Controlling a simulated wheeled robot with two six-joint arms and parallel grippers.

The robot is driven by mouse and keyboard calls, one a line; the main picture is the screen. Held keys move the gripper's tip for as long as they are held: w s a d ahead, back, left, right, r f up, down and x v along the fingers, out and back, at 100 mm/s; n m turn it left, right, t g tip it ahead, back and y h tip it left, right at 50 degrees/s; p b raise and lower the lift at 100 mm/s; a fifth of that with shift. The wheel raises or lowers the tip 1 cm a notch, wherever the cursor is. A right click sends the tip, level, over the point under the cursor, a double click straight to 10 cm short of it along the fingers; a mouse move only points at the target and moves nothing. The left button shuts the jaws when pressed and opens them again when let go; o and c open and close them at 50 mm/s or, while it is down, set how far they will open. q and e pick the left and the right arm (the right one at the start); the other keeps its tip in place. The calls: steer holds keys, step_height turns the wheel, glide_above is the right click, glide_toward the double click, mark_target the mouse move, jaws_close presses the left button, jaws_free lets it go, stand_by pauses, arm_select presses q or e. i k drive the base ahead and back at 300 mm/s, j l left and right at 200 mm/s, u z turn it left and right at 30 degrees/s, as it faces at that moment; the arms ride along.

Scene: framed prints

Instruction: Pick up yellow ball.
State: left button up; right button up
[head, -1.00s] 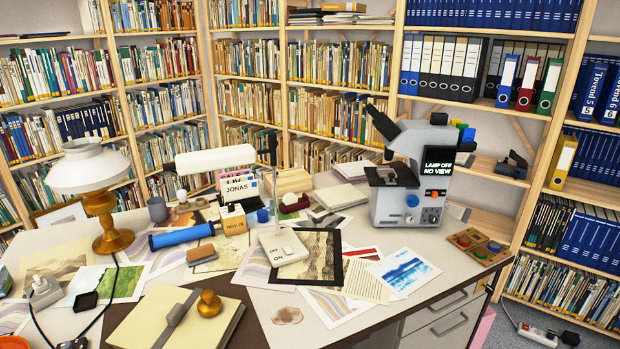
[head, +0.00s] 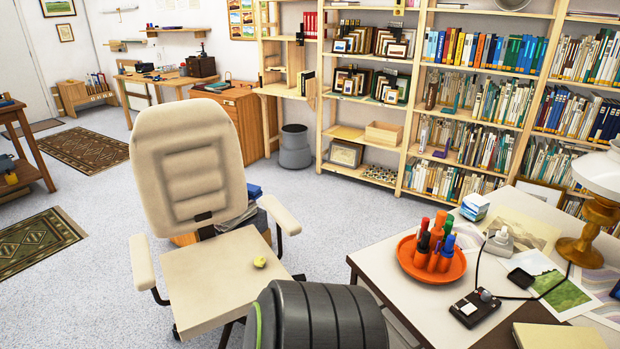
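A small yellow ball (head: 260,262) rests on the seat of the beige office chair (head: 215,280), near the seat's right side. It looks slightly uneven in shape and is small in view. The chair stands to the left of the desk, with its backrest toward the far side. Neither of my grippers shows in the head view. A dark rounded part with a green edge fills the bottom middle, close to the camera, just below and right of the ball.
The desk (head: 375,262) at right holds an orange tray (head: 408,264) of markers, a lamp (head: 590,215), a cable and a small black box (head: 476,308). The chair's armrests (head: 280,214) flank the seat. Open grey floor (head: 110,270) lies left. A grey bin (head: 295,148) stands behind.

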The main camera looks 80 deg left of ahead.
mark_target(260, 261)
steer(key=u, duration=3.65)
steer(key=j+u, duration=0.3)
steer(key=u, duration=0.15)
steer(key=i+j+u, duration=0.1)
steer(key=j+u, duration=0.15)
steer(key=u, duration=0.2)
steer(key=i+j+u, duration=0.1)
steer(key=j+u, duration=0.15)
steer(key=u, duration=0.2)
steer(key=i+j+u, duration=0.2)
steer(key=i, duration=0.35)
steer(key=i+z, duration=0.1)
steer(key=z, duration=0.35)
steer(key=i+z, duration=0.15)
steer(key=z, duration=0.35)
steer(key=i+j+z, duration=0.1)
steer(key=z, duration=0.35)
steer(key=i+z, duration=0.1)
steer(key=z, duration=0.85)
steer(key=i+j+z, duration=0.1)
steer(key=z, duration=0.4)
steer(key=j+z, duration=0.1)
steer(key=z, duration=0.35)
steer(key=i, duration=0.05)
